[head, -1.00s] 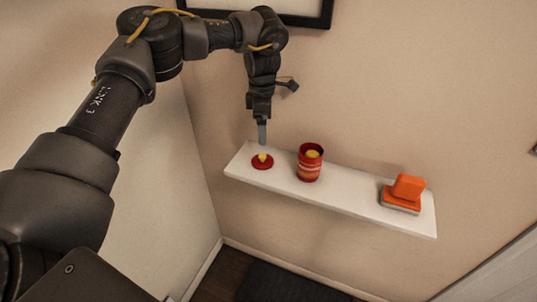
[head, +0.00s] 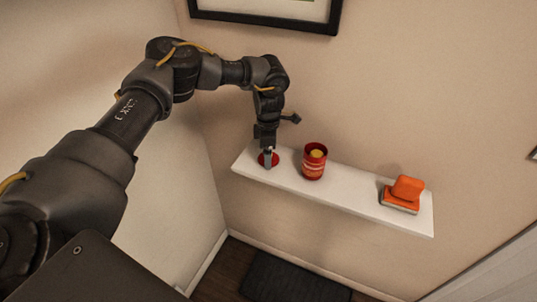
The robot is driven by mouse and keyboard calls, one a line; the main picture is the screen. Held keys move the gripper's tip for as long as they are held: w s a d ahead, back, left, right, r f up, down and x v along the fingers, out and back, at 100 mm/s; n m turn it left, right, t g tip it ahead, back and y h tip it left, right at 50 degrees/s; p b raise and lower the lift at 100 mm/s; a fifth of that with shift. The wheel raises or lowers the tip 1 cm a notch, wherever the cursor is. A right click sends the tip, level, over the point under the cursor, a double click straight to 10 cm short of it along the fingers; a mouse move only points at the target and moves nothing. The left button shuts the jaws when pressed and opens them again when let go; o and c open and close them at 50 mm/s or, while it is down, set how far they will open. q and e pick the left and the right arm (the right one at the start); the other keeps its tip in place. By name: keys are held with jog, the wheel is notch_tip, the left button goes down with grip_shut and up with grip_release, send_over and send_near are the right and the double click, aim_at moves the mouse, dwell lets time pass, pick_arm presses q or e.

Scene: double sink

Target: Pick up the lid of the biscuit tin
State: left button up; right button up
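The red lid (head: 262,160) of the biscuit tin lies flat near the left end of the white shelf (head: 330,191). Its yellow knob is hidden behind my gripper. My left gripper (head: 268,161) points down over the lid, with its fingers at the middle of the lid where the knob is. From this angle I cannot tell whether the fingers are open or shut on the knob. The red biscuit tin (head: 313,170) stands upright and uncovered just right of the lid, with something yellow inside. My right gripper is not in view.
An orange object on a grey-white base (head: 402,194) sits near the shelf's right end. The shelf is clear between it and the tin. A framed picture (head: 270,14) hangs on the wall above. A dark mat (head: 290,280) lies on the floor below.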

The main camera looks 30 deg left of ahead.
pick_arm(q)
jog(key=shift+f, duration=0.5)
jog(key=c, duration=1)
jog(key=shift+c, duration=0.2)
jog(key=shift+r, duration=0.1)
